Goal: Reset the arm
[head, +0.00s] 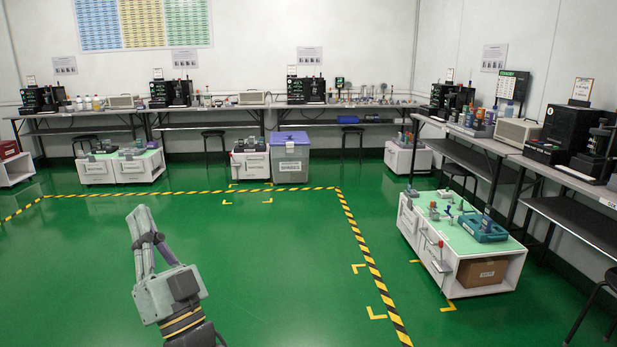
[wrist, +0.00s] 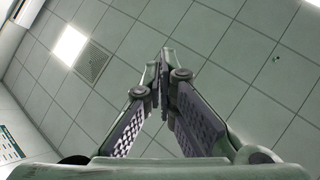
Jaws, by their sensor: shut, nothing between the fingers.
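My gripper (head: 142,218) stands up in the lower left of the head view, above the open green floor. Its fingers point upward and are shut with nothing between them. In the wrist view the two fingers (wrist: 164,62) meet at their tips, with the tiled ceiling behind them. The gripper touches nothing around it.
A white cart (head: 493,283) with small tools and a teal case (head: 484,227) stands at the right. Workbenches (head: 560,171) line the right and back walls. A grey bin with a purple lid (head: 290,159) stands at the back. The green floor (head: 270,265) around my gripper is clear.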

